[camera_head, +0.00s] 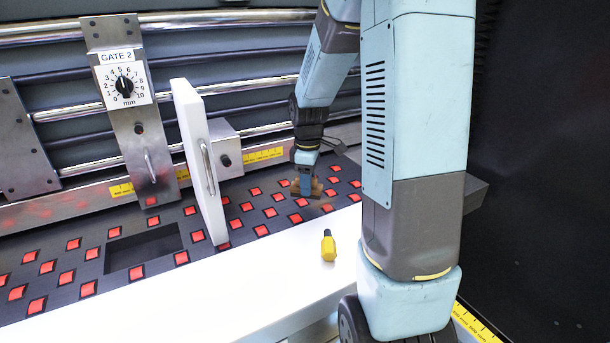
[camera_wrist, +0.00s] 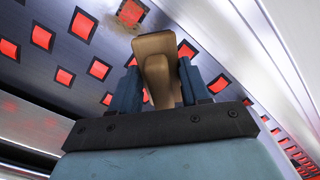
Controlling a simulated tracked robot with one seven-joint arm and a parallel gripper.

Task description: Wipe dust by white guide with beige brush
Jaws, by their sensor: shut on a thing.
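The white guide (camera_head: 202,160) is an upright white panel with a metal handle, standing across the dark bed left of my gripper. My gripper (camera_head: 305,182) points down over the bed, to the right of the guide and apart from it. It is shut on the beige brush (camera_wrist: 157,70), whose block sits between the two blue fingers in the wrist view. In the head view the brush is small and partly hidden by the fingers. Its contact with the bed is unclear. A faint brownish patch (camera_head: 317,208) lies on the bed just below the gripper; it may be dust.
The dark bed (camera_head: 190,240) has rows of red squares and a rectangular opening (camera_head: 143,250) at left. A yellow object with a dark tip (camera_head: 328,247) lies on the white front ledge (camera_head: 240,290). A GATE 2 dial plate (camera_head: 124,84) and metal rails stand behind.

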